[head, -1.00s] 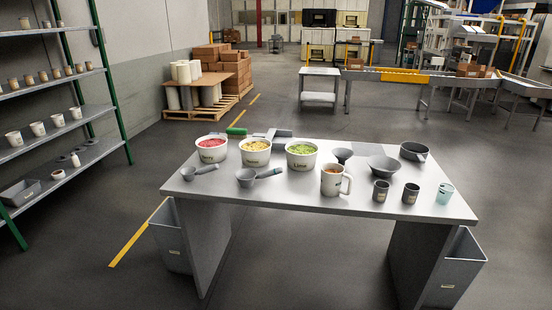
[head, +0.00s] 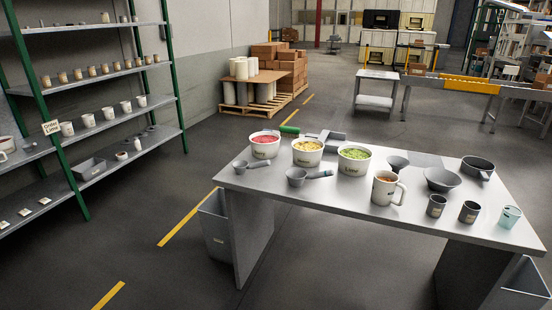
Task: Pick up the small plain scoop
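Two grey scoops lie near the left end of the grey table (head: 340,194). The smaller scoop (head: 240,166) is at the far left, in front of the red-filled tub, with its handle pointing right. The larger scoop (head: 297,177) lies to its right, in front of the yellow-filled tub, its handle also pointing right. Both rest on the tabletop, apart from each other. Any label on either scoop is too small to make out. Neither of my grippers is in view.
Tubs with red (head: 265,150), yellow (head: 307,158) and green (head: 354,165) contents stand behind the scoops. A handled mug (head: 385,196), small cups and a dark bowl (head: 442,183) are further right. A grey bin (head: 215,234) stands at the table's left leg. Floor left of it is open, before shelving (head: 110,130).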

